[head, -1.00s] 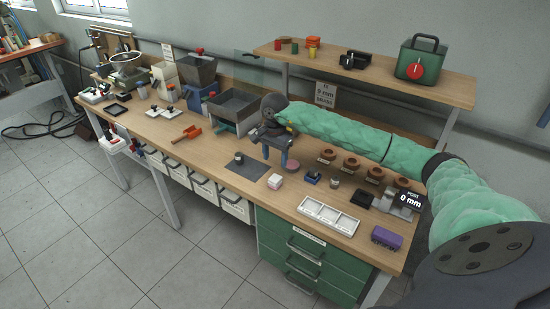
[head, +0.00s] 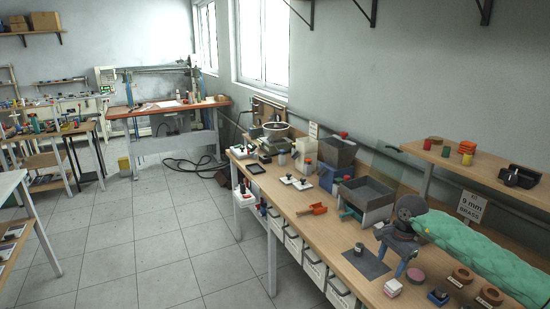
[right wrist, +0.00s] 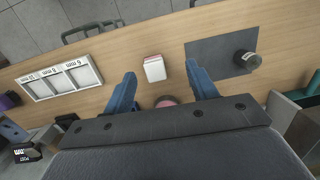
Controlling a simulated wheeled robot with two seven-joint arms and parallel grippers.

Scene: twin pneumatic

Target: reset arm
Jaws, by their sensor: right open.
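My right gripper (head: 393,256) hangs over the wooden bench (head: 330,228), its arm in a green sleeve coming in from the right in the head view. Its blue fingers are apart and hold nothing. In the right wrist view the open fingers (right wrist: 159,76) point toward a small white and pink block (right wrist: 154,69), which lies on the bench and appears in the gap between them. A pink disc (right wrist: 166,101) is partly hidden by the gripper's body. My left gripper is not in view.
A grey mat (head: 367,263) with a dark cylinder (head: 358,249) lies left of the gripper. A grey open bin (head: 367,196) and an orange scoop (head: 313,209) stand farther back. A white three-part tray (right wrist: 62,80) is on the bench. Tiled floor (head: 150,255) lies open at left.

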